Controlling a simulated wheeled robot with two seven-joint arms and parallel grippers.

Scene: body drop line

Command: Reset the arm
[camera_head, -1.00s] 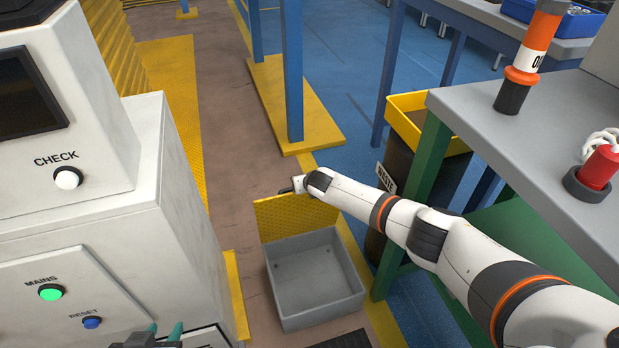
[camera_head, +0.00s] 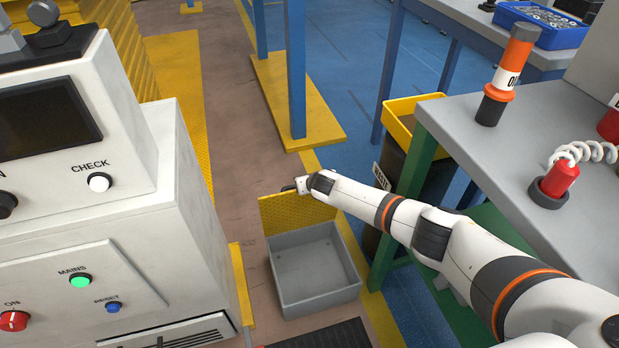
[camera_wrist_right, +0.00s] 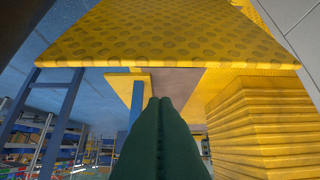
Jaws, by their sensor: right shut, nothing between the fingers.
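My right arm (camera_head: 430,232) comes in from the right in the head view and reaches across above a grey bin. My right gripper (camera_head: 288,188) is at its far end, small and seen from behind, over the brown floor strip. In the right wrist view the green fingers of the right gripper (camera_wrist_right: 160,104) lie together, shut and empty. Only a sliver of what seems to be my left gripper (camera_head: 160,342) shows at the bottom edge, too little to tell its opening.
A white cabinet with a blue RESET button (camera_head: 113,307), green MAINS button (camera_head: 80,281) and red knob (camera_head: 14,321) stands left. The grey bin (camera_head: 310,303) is below the arm. A grey table (camera_head: 540,115) and yellow-rimmed waste bin (camera_head: 395,122) are right.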

